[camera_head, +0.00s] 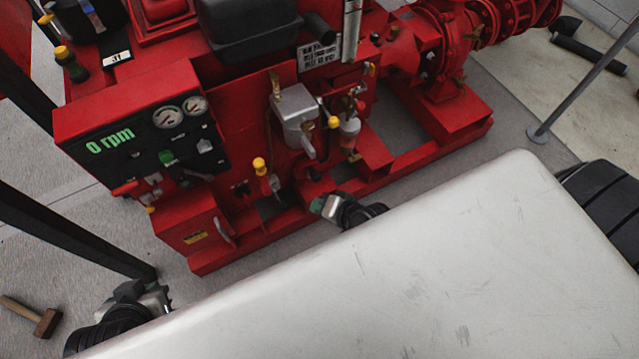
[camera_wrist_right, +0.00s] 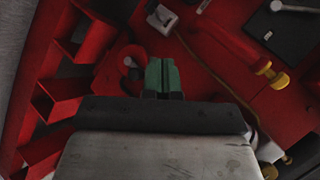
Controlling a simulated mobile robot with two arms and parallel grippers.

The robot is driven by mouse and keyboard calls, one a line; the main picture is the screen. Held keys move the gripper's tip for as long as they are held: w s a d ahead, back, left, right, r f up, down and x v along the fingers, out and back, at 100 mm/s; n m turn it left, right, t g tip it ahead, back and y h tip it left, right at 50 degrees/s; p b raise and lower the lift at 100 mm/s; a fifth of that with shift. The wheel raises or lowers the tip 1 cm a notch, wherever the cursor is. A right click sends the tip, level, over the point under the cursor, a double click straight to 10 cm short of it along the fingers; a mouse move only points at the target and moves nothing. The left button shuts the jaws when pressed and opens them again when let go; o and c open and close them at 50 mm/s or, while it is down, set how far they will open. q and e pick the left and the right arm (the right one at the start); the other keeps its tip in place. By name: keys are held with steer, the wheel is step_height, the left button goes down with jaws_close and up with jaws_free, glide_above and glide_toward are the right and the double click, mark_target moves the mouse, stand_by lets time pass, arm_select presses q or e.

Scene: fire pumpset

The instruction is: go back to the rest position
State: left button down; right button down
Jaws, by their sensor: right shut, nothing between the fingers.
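The red fire pumpset (camera_head: 85,120) fills the upper part of the head view, with its control panel (camera_head: 130,150) showing a green "0 rpm" readout. My right gripper (camera_head: 319,205) is in front of the pumpset's lower frame, beyond the pale body panel. In the right wrist view, its green fingertips (camera_wrist_right: 162,73) are together with nothing between them, and red pumpset parts lie behind. My left gripper (camera_head: 130,291) shows small at the lower left, apart from the pumpset. It is partly hidden, and its jaws cannot be made out.
A hammer (camera_head: 38,318) lies on the grey floor at the lower left. Yellow-knobbed levers (camera_head: 260,168) stick out from the pumpset front. A grey pole (camera_head: 590,82) stands on a round foot at the right. Floor between the pole and the pumpset is clear.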

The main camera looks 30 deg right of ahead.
stand_by(0.7)
